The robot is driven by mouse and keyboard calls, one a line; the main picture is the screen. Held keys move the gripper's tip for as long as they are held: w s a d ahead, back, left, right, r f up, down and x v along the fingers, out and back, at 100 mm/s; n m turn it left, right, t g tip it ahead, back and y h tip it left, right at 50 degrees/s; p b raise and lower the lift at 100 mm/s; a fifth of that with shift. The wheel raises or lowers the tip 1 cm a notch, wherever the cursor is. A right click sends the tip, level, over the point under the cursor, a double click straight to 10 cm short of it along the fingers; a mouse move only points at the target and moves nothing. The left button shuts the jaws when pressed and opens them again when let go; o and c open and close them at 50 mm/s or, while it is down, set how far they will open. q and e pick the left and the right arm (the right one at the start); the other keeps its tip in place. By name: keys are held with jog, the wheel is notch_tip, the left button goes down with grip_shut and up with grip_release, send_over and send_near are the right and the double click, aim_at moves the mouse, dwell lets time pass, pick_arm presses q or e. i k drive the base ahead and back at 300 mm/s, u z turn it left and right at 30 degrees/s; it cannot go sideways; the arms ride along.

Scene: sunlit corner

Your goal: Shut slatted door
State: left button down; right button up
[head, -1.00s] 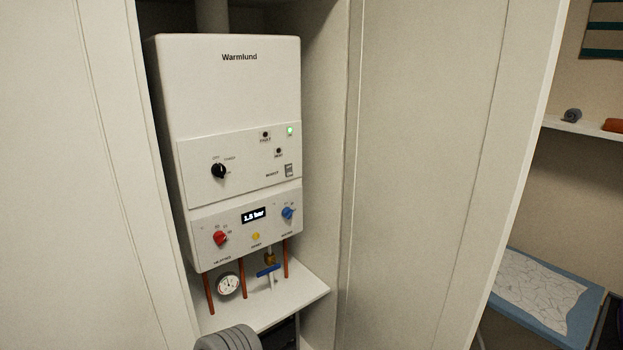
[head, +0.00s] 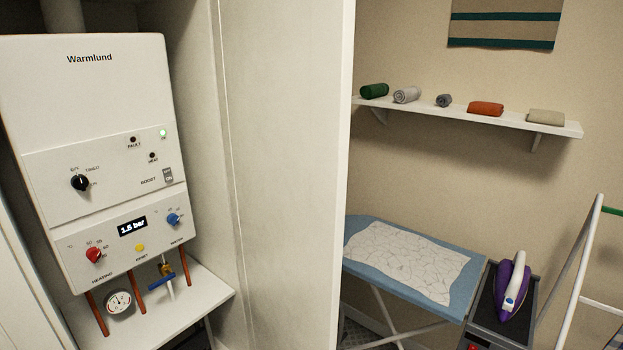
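A pale, flat panel (head: 285,170) stands upright to the right of the boiler, with a thin groove along its left part and a bright edge on its right. No slats show on it, and I cannot tell whether it is the slatted door. Another pale panel (head: 22,290) shows in part at the lower left. The white Warmlund boiler (head: 90,110) hangs in the open recess between them. Neither of my grippers is in view.
A white shelf (head: 200,290) sits below the boiler's pipes. Right of the panel are an ironing board (head: 375,235), a purple iron (head: 512,285) on a dark stand, a white rack (head: 575,275) and a wall shelf (head: 555,125) with several rolled cloths.

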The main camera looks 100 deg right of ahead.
aim_at(283, 69)
jog(key=k, duration=2.4)
jog(key=z, duration=0.2)
jog(key=i, duration=0.9)
jog(key=z, duration=1.45)
jog(key=i, duration=0.5)
jog(key=u, duration=0.05)
